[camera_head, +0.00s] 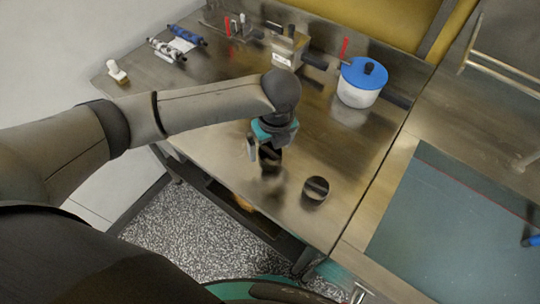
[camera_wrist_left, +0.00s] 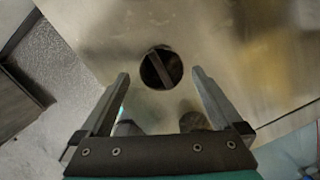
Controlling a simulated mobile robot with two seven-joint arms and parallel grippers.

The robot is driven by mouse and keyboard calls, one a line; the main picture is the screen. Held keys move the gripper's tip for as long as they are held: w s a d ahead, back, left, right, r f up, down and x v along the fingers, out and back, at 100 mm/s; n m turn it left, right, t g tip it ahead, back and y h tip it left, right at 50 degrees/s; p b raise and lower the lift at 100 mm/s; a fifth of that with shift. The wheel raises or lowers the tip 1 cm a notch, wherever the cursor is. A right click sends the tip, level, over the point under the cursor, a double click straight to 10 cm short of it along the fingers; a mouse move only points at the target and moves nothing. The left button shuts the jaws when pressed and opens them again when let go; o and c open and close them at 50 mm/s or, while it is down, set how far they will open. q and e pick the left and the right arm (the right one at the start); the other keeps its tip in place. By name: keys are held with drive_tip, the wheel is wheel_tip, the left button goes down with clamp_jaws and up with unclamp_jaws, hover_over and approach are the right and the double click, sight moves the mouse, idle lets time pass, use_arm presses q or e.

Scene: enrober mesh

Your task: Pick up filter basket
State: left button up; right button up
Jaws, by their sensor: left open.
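A dark round piece with a bar across its top (camera_head: 316,189), which looks like the filter basket, sits on the metal table near its front right edge. In the left wrist view the filter basket (camera_wrist_left: 172,64) shows between and just beyond the fingertips, with its bar running slantwise. My left gripper (camera_head: 261,156) points down over the table, to the left of the basket and apart from it. In the left wrist view the left gripper (camera_wrist_left: 160,76) has its fingers wide apart with nothing held. My right gripper is not in view.
A white pot with a blue lid (camera_head: 360,82) stands at the back right of the table (camera_head: 215,150). A metal box (camera_head: 287,50) and red-handled tools stand at the back. Blue rolls (camera_head: 188,36) lie at the back left. Table around the basket is clear.

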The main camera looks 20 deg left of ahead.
sight(270, 151)
use_arm(q)
drive_tip(key=f, duration=0.3)
drive_tip(key=shift+w+a+f, duration=0.2)
drive_tip(key=shift+w, duration=0.1)
drive_tip(key=c, duration=1.3)
drive_tip(key=shift+r, duration=0.1)
drive_tip(key=shift+c, duration=0.5)
drive_tip(key=shift+r, duration=0.1)
